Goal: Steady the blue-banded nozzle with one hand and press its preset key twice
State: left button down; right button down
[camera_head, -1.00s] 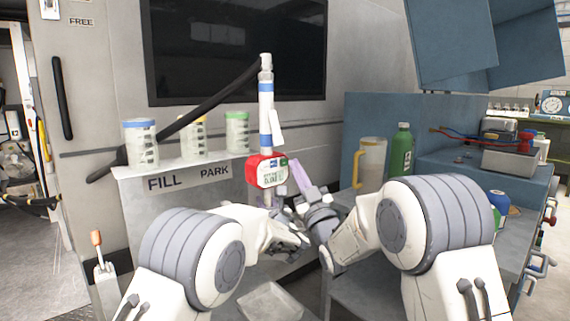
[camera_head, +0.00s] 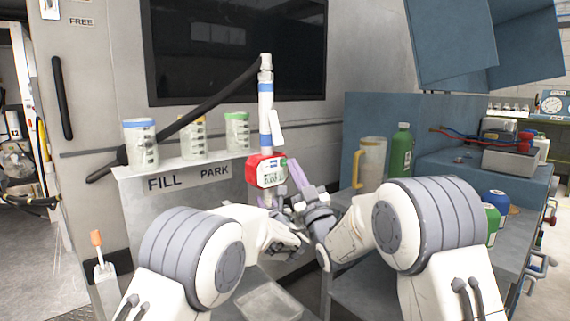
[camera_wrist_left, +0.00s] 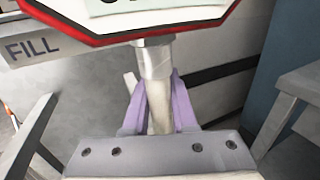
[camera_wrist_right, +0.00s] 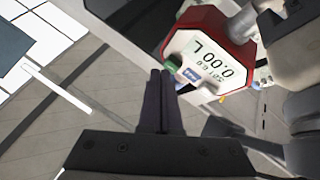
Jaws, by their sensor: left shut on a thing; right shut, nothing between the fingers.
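The blue-banded nozzle (camera_head: 265,112) stands upright in front of the fill-and-park ledge, with a red meter (camera_head: 267,171) low on it. My left gripper (camera_wrist_left: 158,108) is shut around the metal stem just below the meter. In the right wrist view the meter face (camera_wrist_right: 207,64) appears upside down and reads 0.00 L. It has a blue key (camera_wrist_right: 193,75) and a green key (camera_wrist_right: 174,69); their lettering is too small to read surely. My right gripper (camera_wrist_right: 160,82) is shut and empty, its tips close to the keys; contact is not visible.
Three jars with blue (camera_head: 140,136), yellow (camera_head: 193,135) and green (camera_head: 237,132) bands stand on the ledge (camera_head: 175,172). A black hose (camera_head: 210,103) runs from the nozzle top. A pitcher (camera_head: 371,165) and green bottle (camera_head: 401,150) stand right. A clear tray (camera_head: 269,301) lies below.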

jog(key=shift+w+a, duration=0.3)
jog(key=shift+w, duration=0.05)
dwell(0.7)
dwell(0.4)
jog(key=shift+s+d, duration=0.5)
jog(key=shift+s, duration=0.25)
jog(key=shift+w, duration=0.1)
jog(key=shift+w+a, duration=0.2)
jog(key=shift+w, duration=0.1)
jog(key=shift+w+a, duration=0.25)
jog(key=shift+w, duration=0.05)
dwell(1.2)
jog(key=shift+s+d, duration=0.5)
jog(key=shift+s, duration=0.2)
